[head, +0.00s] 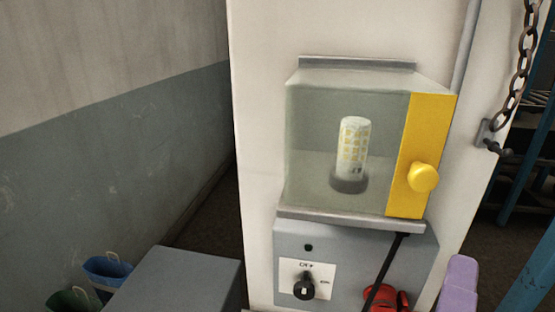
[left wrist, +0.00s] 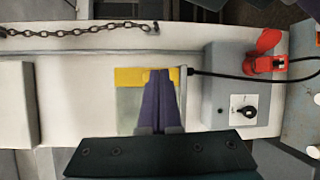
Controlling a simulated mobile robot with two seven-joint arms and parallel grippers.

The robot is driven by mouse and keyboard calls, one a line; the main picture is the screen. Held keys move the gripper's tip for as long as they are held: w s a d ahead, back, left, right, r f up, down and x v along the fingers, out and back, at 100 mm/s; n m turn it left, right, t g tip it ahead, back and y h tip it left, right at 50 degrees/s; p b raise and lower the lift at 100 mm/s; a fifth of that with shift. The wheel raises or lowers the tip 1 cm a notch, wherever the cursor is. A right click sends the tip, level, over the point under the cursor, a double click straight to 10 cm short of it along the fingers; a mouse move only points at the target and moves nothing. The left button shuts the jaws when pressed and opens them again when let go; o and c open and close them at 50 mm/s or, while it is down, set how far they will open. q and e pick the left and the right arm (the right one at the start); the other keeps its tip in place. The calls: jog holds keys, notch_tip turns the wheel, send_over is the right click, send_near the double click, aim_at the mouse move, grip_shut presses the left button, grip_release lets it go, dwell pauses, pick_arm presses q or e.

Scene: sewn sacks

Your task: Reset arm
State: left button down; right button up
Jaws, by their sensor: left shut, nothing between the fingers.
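My left gripper shows in the left wrist view as two purple fingers (left wrist: 160,100) pressed together, with nothing between them. Their tips overlap the yellow edge of a clear box in that view; I cannot tell how far apart they are. In the head view a pale purple piece of the left gripper (head: 460,282) shows at the bottom right, cut off by the frame, right of a red part. The rest of the left arm is hidden there. My right gripper does not show clearly in either view.
The clear box (head: 315,120) with a yellow strip and knob (head: 423,178) holds a pale cylinder. Below it is a grey switch box (head: 350,245) with a black knob, cable and red part (head: 385,298). A chain (head: 525,70) hangs right. Grey box (head: 180,280) and bins stand lower left.

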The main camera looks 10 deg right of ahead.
pick_arm(q)
jog(key=s+a+m+g+y+p, duration=0.2)
jog(key=a+m+y+p, duration=0.1)
jog(key=a, duration=0.7)
jog(key=s+a+m+g+y+p, duration=0.3)
jog(key=a+m+y+p, duration=0.1)
jog(key=a, duration=0.7)
jog(key=s+a+m+g+y+p, duration=0.3)
jog(key=a+m+y+p, duration=0.1)
jog(key=a, duration=0.6)
jog(key=shift+a+f+m+y, duration=0.25)
jog(key=shift+f+m+y, duration=0.1)
jog(key=shift+m+y, duration=0.3)
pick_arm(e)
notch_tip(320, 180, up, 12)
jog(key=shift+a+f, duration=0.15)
pick_arm(q)
jog(key=shift+d, duration=0.1)
